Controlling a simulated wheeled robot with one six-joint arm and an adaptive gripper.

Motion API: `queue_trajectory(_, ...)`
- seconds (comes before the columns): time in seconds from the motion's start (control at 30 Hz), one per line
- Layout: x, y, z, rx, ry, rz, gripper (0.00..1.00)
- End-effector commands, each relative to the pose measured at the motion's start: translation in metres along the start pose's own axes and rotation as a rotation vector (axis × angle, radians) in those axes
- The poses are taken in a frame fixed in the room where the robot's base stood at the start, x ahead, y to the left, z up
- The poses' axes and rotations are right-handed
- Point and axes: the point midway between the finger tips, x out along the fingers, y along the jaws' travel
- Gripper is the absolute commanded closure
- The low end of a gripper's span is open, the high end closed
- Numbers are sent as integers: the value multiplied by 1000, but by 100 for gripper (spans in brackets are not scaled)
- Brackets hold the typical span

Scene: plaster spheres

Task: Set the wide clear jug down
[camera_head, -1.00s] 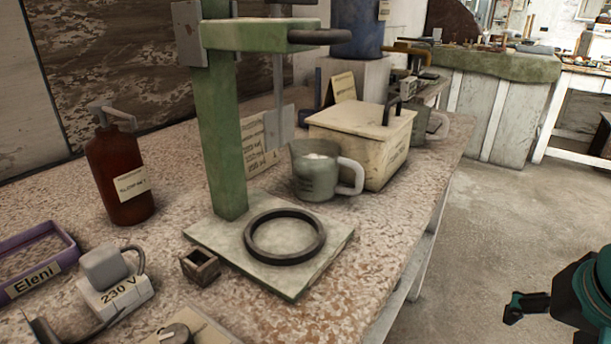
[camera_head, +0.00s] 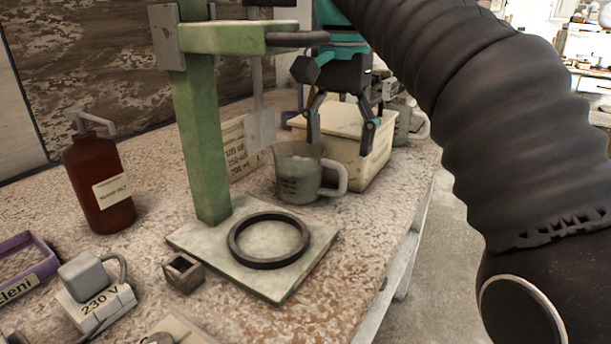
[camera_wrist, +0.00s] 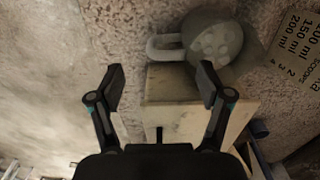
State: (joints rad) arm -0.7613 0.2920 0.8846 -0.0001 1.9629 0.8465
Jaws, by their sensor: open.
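A clear grey-green jug (camera_head: 297,178) with a pale handle on its right stands upright on the speckled bench, with pale round lumps inside. It also shows at the top of the wrist view (camera_wrist: 213,42), its handle pointing left. A second, similar jug (camera_head: 404,124) stands behind the cream box, partly hidden; I cannot tell from the frames which one is the wide jug. My gripper (camera_head: 341,138) points down above the cream box, behind and right of the front jug. Its fingers are spread with nothing between them, also in the wrist view (camera_wrist: 160,78).
The cream lidded box (camera_head: 375,160) is right behind the front jug. A green stand (camera_head: 203,140) with a base plate and dark ring (camera_head: 268,241) is left of it. A brown bottle (camera_head: 97,185) and a 230 V block (camera_head: 95,300) stand further left. Bench right of the plate is clear.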

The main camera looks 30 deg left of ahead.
Motion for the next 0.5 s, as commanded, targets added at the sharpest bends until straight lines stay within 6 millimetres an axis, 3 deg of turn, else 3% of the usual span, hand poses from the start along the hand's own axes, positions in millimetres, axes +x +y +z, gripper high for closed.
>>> queue_trajectory(0.5,35,-4,2,1,-4,4,22)
